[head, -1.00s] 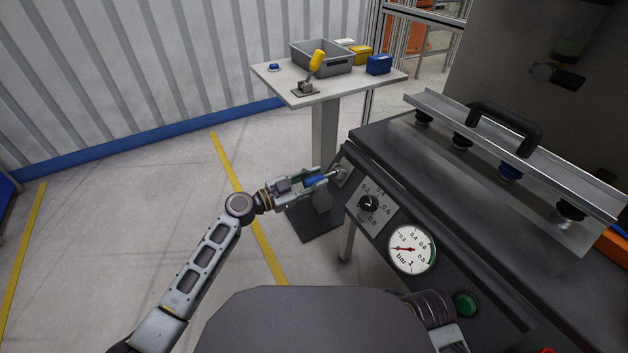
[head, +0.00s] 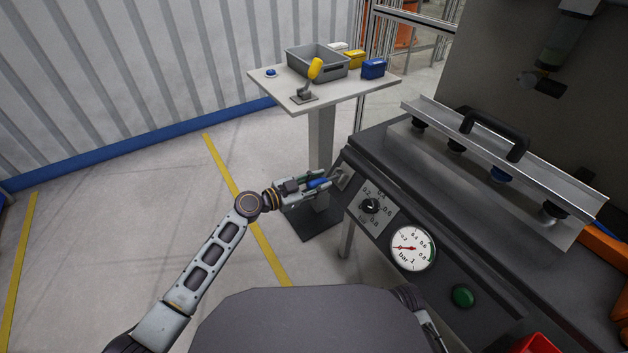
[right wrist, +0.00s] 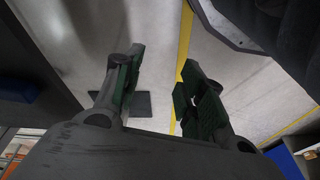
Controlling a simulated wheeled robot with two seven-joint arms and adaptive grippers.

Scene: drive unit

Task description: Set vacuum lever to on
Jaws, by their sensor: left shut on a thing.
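The vacuum lever has a blue handle (head: 319,183) on a metal plate (head: 342,178) at the left end of the dark control panel. My left gripper (head: 316,185) is shut on the blue handle, with its fingers on either side of it. The gripper hides part of the lever. The gauge (head: 413,248) has its red needle toward the low left side of the scale. My right gripper shows in the right wrist view (right wrist: 158,95), with its green-padded fingers apart and nothing between them.
A dial knob (head: 370,206) and a green button (head: 463,296) sit on the panel. A suction bar (head: 470,125) with a black handle lies over the machine.

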